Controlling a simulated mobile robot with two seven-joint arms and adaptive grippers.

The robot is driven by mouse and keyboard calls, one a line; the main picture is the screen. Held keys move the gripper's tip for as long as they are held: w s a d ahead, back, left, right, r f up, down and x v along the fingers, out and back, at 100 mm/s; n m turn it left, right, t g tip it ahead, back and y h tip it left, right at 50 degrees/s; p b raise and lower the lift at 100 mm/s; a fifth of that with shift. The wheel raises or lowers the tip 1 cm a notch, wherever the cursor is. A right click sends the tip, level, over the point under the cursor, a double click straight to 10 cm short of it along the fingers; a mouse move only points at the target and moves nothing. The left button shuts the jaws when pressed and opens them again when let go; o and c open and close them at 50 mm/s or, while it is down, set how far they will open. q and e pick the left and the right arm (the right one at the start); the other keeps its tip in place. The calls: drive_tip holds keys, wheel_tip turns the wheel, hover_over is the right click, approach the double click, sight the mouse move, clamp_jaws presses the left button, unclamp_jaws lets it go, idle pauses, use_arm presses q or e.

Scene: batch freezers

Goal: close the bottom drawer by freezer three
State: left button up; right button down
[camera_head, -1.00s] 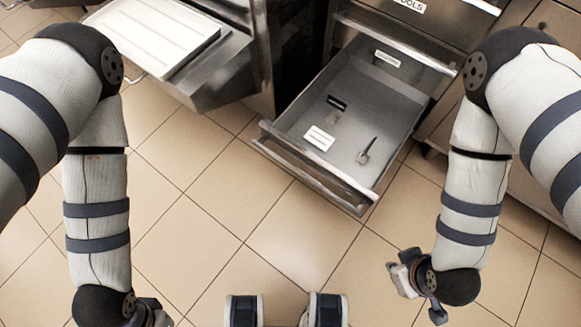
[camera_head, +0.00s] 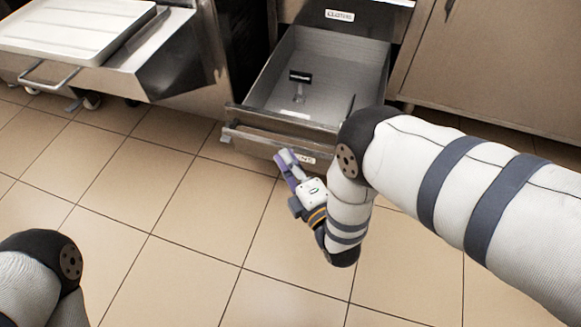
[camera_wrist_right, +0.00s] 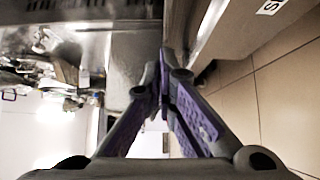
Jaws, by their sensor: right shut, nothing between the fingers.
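The open metal bottom drawer (camera_head: 262,148) sticks out at the upper middle of the head view, with a dark item and a small tool inside. My right gripper (camera_head: 283,157) is shut and empty, its purple fingers close in front of the drawer's front; I cannot tell if they touch it. In the right wrist view the shut fingertips (camera_wrist_right: 165,68) are beside a long metal front with a white label. My right forearm and elbow hide the drawer's right front part. My left gripper is out of view; only my left arm shows at lower left.
A closed drawer front with a label (camera_head: 340,15) is above the open drawer. A steel machine with a white tray (camera_head: 75,22) stands at the left, and a closed steel cabinet (camera_head: 500,60) at the right. The tiled floor (camera_head: 180,220) in front is clear.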

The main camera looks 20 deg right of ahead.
sight(284, 143)
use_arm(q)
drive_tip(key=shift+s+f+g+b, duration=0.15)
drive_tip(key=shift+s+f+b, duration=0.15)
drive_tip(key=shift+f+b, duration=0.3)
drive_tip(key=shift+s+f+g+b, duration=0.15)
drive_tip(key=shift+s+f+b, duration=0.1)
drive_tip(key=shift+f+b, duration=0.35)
use_arm(e)
drive_tip(key=shift+w+d, duration=0.2)
drive_tip(key=shift+w, duration=1.2)
drive_tip(key=shift+w+d, duration=0.25)
drive_tip(key=shift+w, duration=1.1)
drive_tip(key=shift+w+d, duration=0.2)
drive_tip(key=shift+w, duration=1.2)
drive_tip(key=shift+f, duration=0.1)
